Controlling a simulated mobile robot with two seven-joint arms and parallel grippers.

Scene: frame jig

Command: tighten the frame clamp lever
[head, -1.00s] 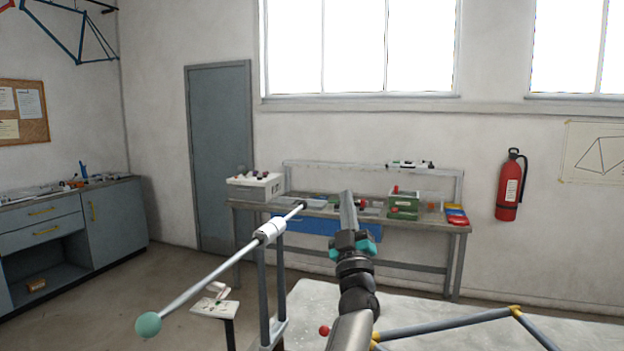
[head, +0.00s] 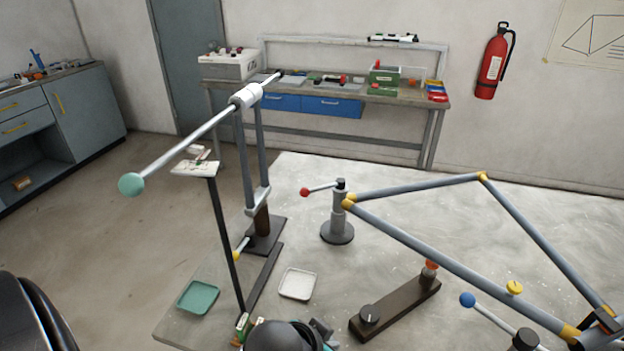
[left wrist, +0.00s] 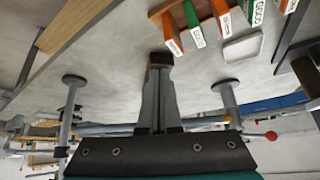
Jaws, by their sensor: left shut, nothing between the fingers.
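A clamp post with a red-balled lever (head: 304,192) stands at the left end of the grey bike frame (head: 420,248). A second lever with a blue ball (head: 467,299) is near the lower right, beside the frame's long tube. A red-balled lever also shows in the left wrist view (left wrist: 271,135). My left gripper (head: 322,330) is at the bottom edge of the head view, partly cut off, and apart from both levers. In the left wrist view its fingers (left wrist: 160,62) are shut and empty. My right gripper is not in view.
A tall stand carries a long rod with a green ball (head: 131,184). A green tray (head: 198,297) and a white tray (head: 297,284) lie on the table's near left. A dark bar with a knob (head: 395,304) lies right of them. The table's far middle is clear.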

